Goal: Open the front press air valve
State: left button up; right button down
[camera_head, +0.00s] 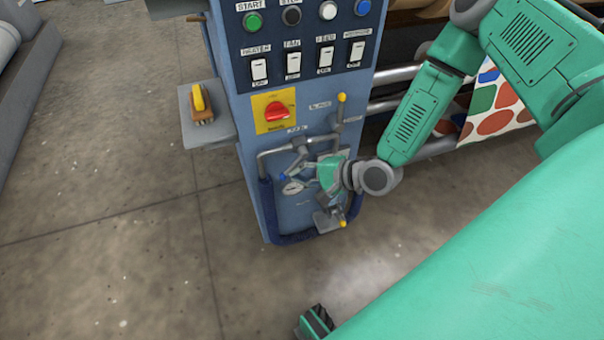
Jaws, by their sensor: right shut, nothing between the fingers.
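The blue press cabinet (225,105) stands in the middle of the head view, with air piping (270,158) low on its front. A small blue handle (284,176) sits on this piping, left of my right gripper. A round gauge (292,188) is just below it. Yellow-tipped levers stand on the right side, one above (341,98) and one below (343,223). The labels are too small to read, so I cannot tell which is the front press valve. My right gripper (312,172) is shut and empty in front of the piping, hiding part of it. Contact is unclear.
Above the pipes are a red rotary switch (276,111) on a yellow plate, several white switches (293,63) and buttons. A grey side shelf (187,124) carries a yellow-handled brush (200,103). Rollers with dotted cloth (500,110) lie at right.

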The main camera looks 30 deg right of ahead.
jog(key=shift+w+a+r+p, duration=0.25)
jog(key=shift+a+r+p, duration=0.2)
jog(key=shift+a+r, duration=0.45)
jog(key=shift+r, duration=0.2)
jog(key=shift+s+d+r+p, duration=0.15)
jog(key=shift+d+r+p, duration=0.15)
jog(key=shift+d, duration=0.4)
